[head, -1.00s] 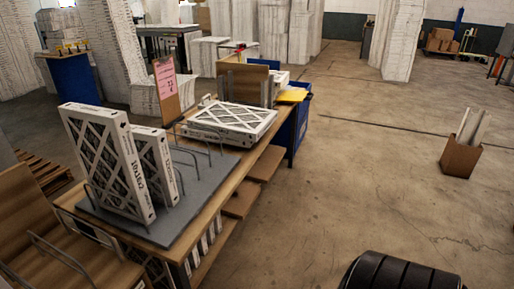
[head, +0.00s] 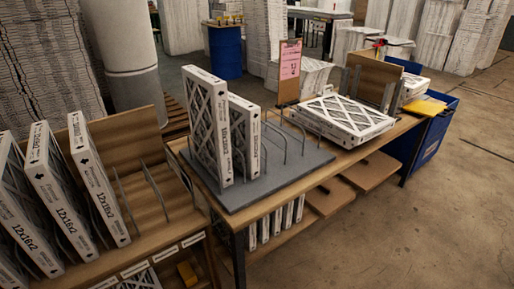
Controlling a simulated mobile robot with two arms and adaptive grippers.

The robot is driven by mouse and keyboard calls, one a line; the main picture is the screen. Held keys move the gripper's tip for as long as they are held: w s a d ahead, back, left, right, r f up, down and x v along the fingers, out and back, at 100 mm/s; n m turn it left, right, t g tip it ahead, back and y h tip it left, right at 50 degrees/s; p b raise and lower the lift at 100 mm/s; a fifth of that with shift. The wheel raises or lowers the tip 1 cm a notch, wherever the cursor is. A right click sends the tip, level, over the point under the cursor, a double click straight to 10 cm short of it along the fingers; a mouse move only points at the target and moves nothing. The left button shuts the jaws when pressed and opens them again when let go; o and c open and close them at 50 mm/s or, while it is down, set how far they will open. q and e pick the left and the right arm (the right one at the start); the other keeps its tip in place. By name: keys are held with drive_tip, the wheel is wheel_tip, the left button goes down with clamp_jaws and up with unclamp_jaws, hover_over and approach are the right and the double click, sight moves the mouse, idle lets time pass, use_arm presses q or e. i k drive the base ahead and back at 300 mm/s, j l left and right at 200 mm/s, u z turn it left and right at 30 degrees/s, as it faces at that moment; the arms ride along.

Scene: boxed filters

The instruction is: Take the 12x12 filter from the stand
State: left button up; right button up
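A grey stand with wire dividers (head: 300,160) lies on the wooden table in the middle of the head view. Two white-framed filters stand upright in its left slots: a taller filter (head: 208,125) at the left and a shorter filter (head: 246,138) right beside it. The size prints on their edges are too small to read surely, so I cannot tell which is 12x12. The stand's slots to the right are empty. Neither of my grippers is in view.
A wooden rack (head: 150,213) at the left holds several upright filters; some edges seem to read 12x16x2. A flat filter stack (head: 342,118), a pink sign (head: 290,62) and a blue bin (head: 428,135) are right of the stand. Floor is clear at lower right.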

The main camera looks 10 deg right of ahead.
sight(245, 116)
drive_tip(key=u, duration=0.3)
drive_tip(key=i+l+u, duration=0.2)
drive_tip(key=l, duration=0.2)
drive_tip(key=i+l+u, duration=0.15)
drive_tip(key=l, duration=0.2)
drive_tip(key=l+u, duration=0.2)
drive_tip(key=l, duration=0.2)
drive_tip(key=i+l+u, duration=0.15)
drive_tip(key=l, duration=0.3)
